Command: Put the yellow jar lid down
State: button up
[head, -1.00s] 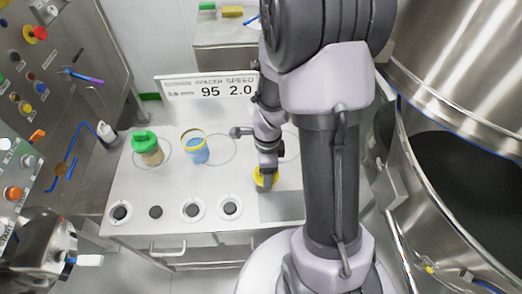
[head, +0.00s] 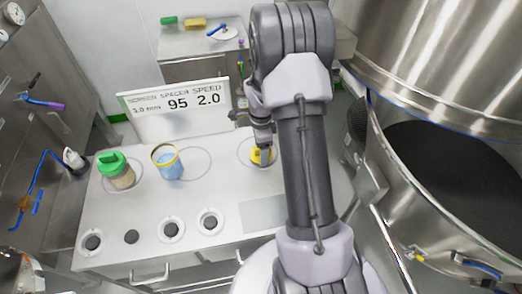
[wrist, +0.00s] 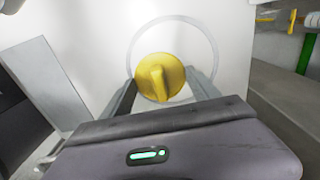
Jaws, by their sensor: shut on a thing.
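The yellow jar lid (wrist: 160,77) is round with a raised grip bar. In the wrist view my gripper (wrist: 163,92) has its fingers on either side of it, shut on it. A grey ring outline on the white top shows around and behind the lid. In the head view the lid (head: 258,158) is at the right part of the bench, partly hidden by my gripper (head: 262,152). Whether the lid touches the surface I cannot tell. An open jar with a yellow rim and blue contents (head: 167,163) stands to the left, in the head view.
A green-lidded jar (head: 116,171) stands at the bench's left. A sign (head: 178,108) stands at the back. Several round dark-centred fittings line the bench front (head: 172,230). A grey panel (head: 264,216) is at the front right. A large steel vessel (head: 440,190) stands right.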

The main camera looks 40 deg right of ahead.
jog(key=o, duration=1.3)
jog(key=shift+o, duration=0.2)
notch_tip(320, 180, up, 12)
jog(key=p, duration=0.4)
jog(key=s+a+r+n+t, duration=0.2)
jog(key=a+r+n, duration=0.4)
jog(key=a+r, duration=0.45)
jog(key=s+a+r+n+t+y, duration=0.1)
jog(key=s+a+r+n+t, duration=0.1)
jog(key=s+a+r+n, duration=0.2)
jog(key=s+a+r+n+t+y, duration=0.1)
jog(key=s+a+r+n, duration=0.4)
jog(key=s+a+n, duration=0.3)
jog(key=s+a, duration=0.3)
jog(key=s, duration=0.1)
jog(key=shift+r+n+t, duration=0.3)
jog(key=shift+n+t, duration=0.1)
